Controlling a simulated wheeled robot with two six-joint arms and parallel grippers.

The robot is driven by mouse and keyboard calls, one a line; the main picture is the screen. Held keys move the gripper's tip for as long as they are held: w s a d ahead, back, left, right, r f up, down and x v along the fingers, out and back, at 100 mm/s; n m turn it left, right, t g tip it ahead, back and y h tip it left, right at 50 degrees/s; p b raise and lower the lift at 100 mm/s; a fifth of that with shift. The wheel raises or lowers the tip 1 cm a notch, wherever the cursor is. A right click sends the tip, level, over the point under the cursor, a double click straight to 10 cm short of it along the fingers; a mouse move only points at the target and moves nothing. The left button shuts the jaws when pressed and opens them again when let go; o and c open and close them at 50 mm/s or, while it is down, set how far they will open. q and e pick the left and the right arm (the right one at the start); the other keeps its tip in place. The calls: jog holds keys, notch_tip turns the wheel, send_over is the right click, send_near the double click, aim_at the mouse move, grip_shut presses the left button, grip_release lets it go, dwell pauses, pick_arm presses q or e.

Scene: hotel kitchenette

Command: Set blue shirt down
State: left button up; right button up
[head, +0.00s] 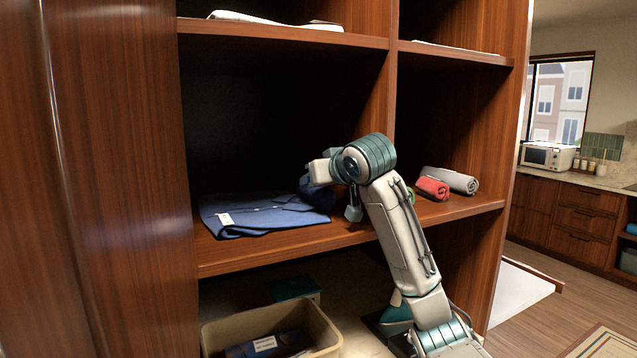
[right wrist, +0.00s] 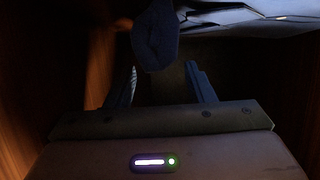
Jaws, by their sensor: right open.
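The blue shirt (head: 262,214) lies folded on the middle shelf of the left compartment, a white label near its front left corner. Its right end looks bunched and raised beside my right arm. In the right wrist view, a dark blue bunch of cloth (right wrist: 155,38) hangs just beyond the fingertips, with paler blue cloth (right wrist: 245,17) at the top right. My right gripper (right wrist: 165,74) is open, its two fingers apart with nothing clamped between them. In the head view my right wrist mostly hides the fingers. My left gripper is not in view.
Rolled red (head: 432,188) and grey (head: 450,179) towels lie on the shelf (head: 225,258) to the right, with something green partly hidden by my arm. A beige bin (head: 326,336) below holds dark folded cloth (head: 265,344). Vertical panels and the upper shelf (head: 280,34) bound the compartment.

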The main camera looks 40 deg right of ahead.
jog(key=b+v, duration=0.3)
jog(key=v, duration=0.8)
jog(key=shift+s, duration=0.1)
